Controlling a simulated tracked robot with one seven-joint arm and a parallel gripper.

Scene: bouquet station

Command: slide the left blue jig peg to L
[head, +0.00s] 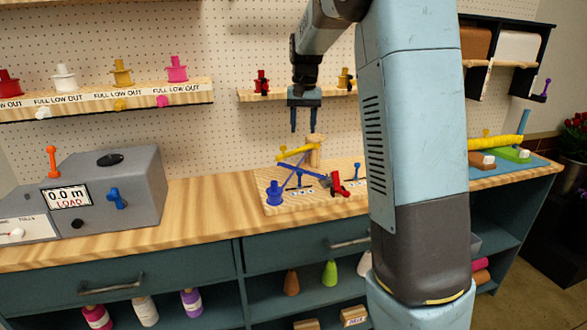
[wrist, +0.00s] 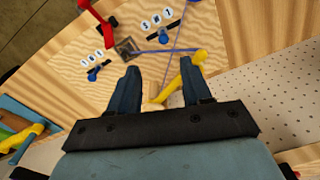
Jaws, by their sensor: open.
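In the head view the left blue jig peg (head: 300,179) stands by a lettered strip on the wooden jig board (head: 322,202). In the wrist view the same peg (wrist: 164,35) shows near the top, by its white letter marks; I cannot tell for sure which letter it is at. A second blue peg (head: 356,171) is to the right in the head view; the wrist view has it (wrist: 95,74) at the left. My gripper (head: 303,130) points down, open and empty, above the back of the board, apart from the left peg. Its fingers (wrist: 160,72) are spread.
A yellow arm (head: 290,154) on a wooden post (head: 314,150), a red lever (head: 338,184) and a blue spool (head: 274,193) stand on the board. A grey load box (head: 112,190) is at the left. Bare counter (head: 215,212) lies between box and board.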

